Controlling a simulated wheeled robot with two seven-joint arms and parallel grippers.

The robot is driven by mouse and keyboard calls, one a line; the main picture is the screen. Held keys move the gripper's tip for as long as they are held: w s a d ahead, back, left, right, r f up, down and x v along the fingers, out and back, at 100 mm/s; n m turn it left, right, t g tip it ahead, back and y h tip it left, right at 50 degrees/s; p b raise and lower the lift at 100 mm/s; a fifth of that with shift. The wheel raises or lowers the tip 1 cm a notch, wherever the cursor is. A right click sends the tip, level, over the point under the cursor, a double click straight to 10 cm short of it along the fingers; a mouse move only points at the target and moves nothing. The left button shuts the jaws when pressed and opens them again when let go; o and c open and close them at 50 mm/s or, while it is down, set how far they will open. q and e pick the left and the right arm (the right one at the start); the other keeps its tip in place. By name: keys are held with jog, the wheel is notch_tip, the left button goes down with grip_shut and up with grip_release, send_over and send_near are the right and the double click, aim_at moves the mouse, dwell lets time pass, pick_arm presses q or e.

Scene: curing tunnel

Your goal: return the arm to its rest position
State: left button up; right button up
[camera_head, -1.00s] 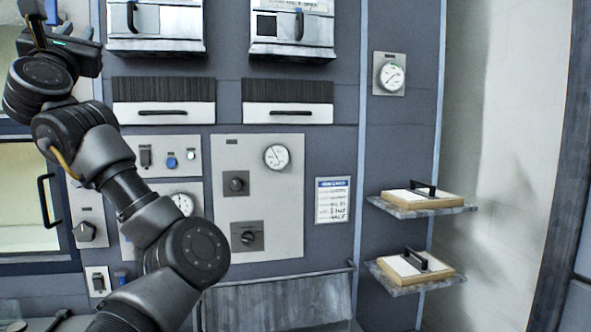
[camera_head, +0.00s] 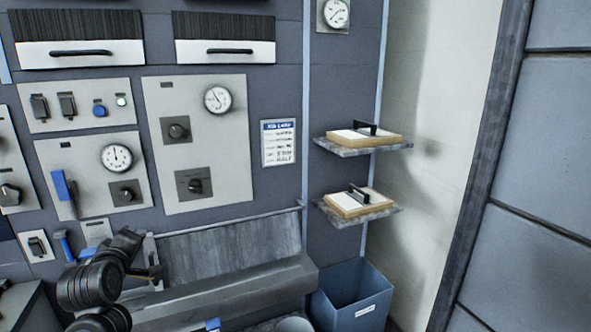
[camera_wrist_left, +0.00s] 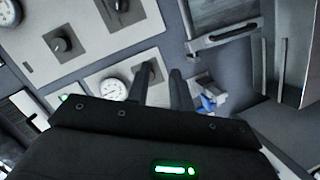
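My left arm (camera_head: 95,285) is low at the bottom left of the head view, folded in front of the grey panel wall. Its gripper (camera_head: 152,272) is small and partly hidden there, near the left end of the grey trough. In the left wrist view the two dark fingers (camera_wrist_left: 161,88) stand apart with a narrow gap between them, and nothing shows in the gap but the panel behind. My right gripper is in neither view.
A control panel (camera_head: 220,120) with knobs and gauges is behind the arm. A grey trough (camera_head: 225,290) runs below it. Two shelves (camera_head: 350,150) (camera_head: 345,218) with boards project at the right. A blue bin (camera_head: 350,298) stands below them.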

pick_arm(q)
jog(key=s+d+f+m+g+h, duration=0.1)
jog(key=s+d+f+m+g, duration=0.25)
jog(key=s+f, duration=0.65)
jog(key=s+d+f+m+g+h, duration=0.15)
jog(key=s+d+f+m, duration=0.35)
jog(key=f, duration=0.8)
jog(key=s+d+f+m+g, duration=0.25)
jog(key=s+f+m, duration=0.2)
jog(key=s, duration=0.75)
jog(key=s+d+f+m+g, duration=0.2)
jog(key=s+f+m+g, duration=0.3)
jog(key=s, duration=0.7)
notch_tip(320, 180, down, 28)
jog(key=r+n, duration=0.1)
jog(key=n, duration=0.1)
jog(key=s+a+f+g, duration=0.1)
jog(key=s+a+f, duration=0.1)
jog(key=s+f, duration=1.3)
jog(key=shift+s+a+f+h, duration=0.35)
jog(key=shift+s, duration=0.6)
